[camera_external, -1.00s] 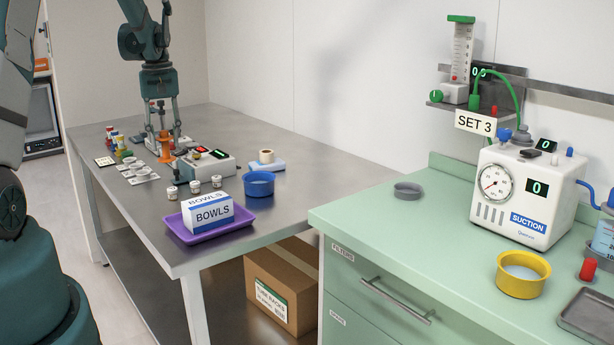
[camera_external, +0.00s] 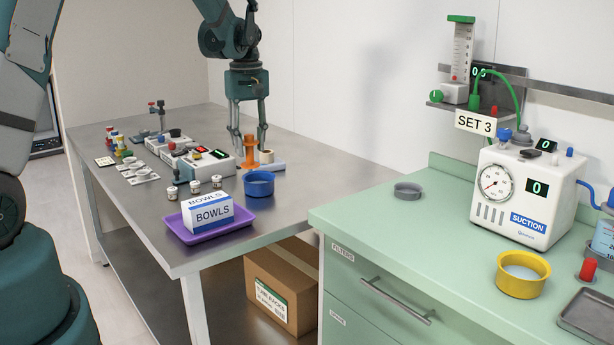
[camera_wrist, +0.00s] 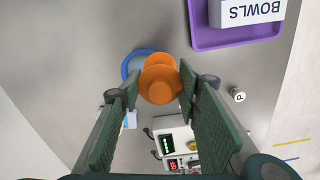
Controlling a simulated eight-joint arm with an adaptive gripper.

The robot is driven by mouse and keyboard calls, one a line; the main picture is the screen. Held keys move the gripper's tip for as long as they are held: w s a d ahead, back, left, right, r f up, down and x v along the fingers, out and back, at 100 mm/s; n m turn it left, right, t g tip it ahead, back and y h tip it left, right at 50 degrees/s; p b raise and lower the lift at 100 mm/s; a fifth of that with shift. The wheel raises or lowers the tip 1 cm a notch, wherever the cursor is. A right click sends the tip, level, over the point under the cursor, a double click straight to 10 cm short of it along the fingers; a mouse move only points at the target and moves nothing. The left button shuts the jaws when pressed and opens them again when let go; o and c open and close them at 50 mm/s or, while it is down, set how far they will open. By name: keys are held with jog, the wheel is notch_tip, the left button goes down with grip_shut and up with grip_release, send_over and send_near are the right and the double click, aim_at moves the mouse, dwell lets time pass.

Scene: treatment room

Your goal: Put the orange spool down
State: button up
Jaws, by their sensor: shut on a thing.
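The orange spool (camera_external: 249,153) is upright between the fingers of my gripper (camera_external: 249,143), which is shut on it. In the outside view it appears in front of the white roll and blue pad, near the right end of the white device. In the wrist view the spool (camera_wrist: 158,84) sits between the two green fingertips of my gripper (camera_wrist: 160,88), seen from above, and partly covers the blue bowl. I cannot tell how high the spool is above the steel table (camera_external: 310,160).
A blue bowl (camera_external: 259,184) stands just in front of the spool. A white device with displays (camera_external: 207,163) is to its left, and a white roll on a blue pad (camera_external: 277,166) partly hides behind it. A purple tray (camera_external: 190,233) holds the bowls box. The table's right part is bare.

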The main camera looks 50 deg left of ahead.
jog(key=w+d, duration=0.3)
jog(key=d, duration=0.4)
jog(key=w+d, duration=0.3)
jog(key=d, duration=0.3)
jog(key=shift+d, duration=0.35)
notch_tip(320, 180, down, 6)
jog(key=shift+f, duration=0.15)
jog(key=shift+f+b, duration=0.3)
jog(key=shift+f, duration=1.5)
jog(key=shift+f, duration=0.2)
jog(key=o, duration=0.9)
jog(key=shift+c, duration=0.2)
jog(key=shift+r, duration=0.2)
